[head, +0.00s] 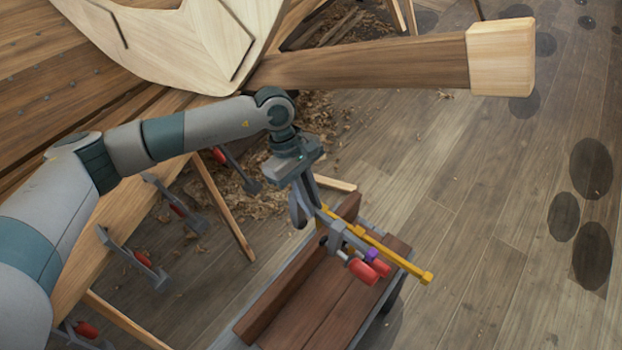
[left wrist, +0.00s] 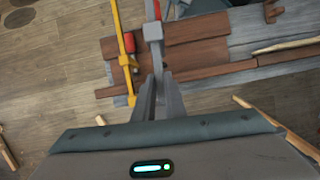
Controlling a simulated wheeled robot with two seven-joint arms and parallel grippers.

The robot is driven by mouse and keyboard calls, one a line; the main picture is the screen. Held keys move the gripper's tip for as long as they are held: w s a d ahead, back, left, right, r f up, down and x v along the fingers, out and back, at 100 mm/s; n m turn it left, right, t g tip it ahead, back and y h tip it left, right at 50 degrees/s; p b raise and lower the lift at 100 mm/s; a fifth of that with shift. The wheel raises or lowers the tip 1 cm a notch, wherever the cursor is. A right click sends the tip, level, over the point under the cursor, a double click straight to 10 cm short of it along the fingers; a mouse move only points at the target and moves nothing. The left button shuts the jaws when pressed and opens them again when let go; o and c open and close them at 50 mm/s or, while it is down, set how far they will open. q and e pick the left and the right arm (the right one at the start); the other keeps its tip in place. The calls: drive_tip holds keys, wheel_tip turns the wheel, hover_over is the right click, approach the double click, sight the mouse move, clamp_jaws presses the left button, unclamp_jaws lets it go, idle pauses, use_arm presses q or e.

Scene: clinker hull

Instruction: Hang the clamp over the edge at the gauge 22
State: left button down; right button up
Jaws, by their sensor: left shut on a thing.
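My left gripper (head: 306,204) is shut on a grey clamp (head: 338,237) with a red handle (head: 362,271), held over the cart. In the left wrist view, the fingers (left wrist: 157,98) close on the clamp's grey bar (left wrist: 153,32). A yellow clamp (head: 412,270) lies beside it, also seen in the left wrist view (left wrist: 121,42). I cannot tell whether the two clamps touch. A plank edge of the hull (head: 85,235) runs down the left, partly behind my arm. No readable gauge number shows. My right gripper is not in view.
Grey clamps with red handles hang along the plank edge (head: 132,259), (head: 176,206). The cart (head: 290,318) has a brown plank top. Slanting props (head: 222,208) stand under the hull. A thick beam with a pale end block (head: 501,57) juts right.

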use_arm(q)
drive_tip(key=s+a+m+y, duration=0.1)
drive_tip(key=s+a+m, duration=0.2)
drive_tip(key=a, duration=0.3)
drive_tip(key=s+a+f+m+g+y, duration=0.1)
drive_tip(key=s+a+m, duration=0.2)
drive_tip(key=a, duration=0.3)
drive_tip(key=s+a+f+m+y, duration=0.1)
drive_tip(key=s+a+m, duration=0.3)
drive_tip(key=a, duration=0.2)
drive_tip(key=shift+a+g+y, duration=0.3)
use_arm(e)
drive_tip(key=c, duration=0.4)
use_arm(q)
drive_tip(key=shift+d, duration=0.1)
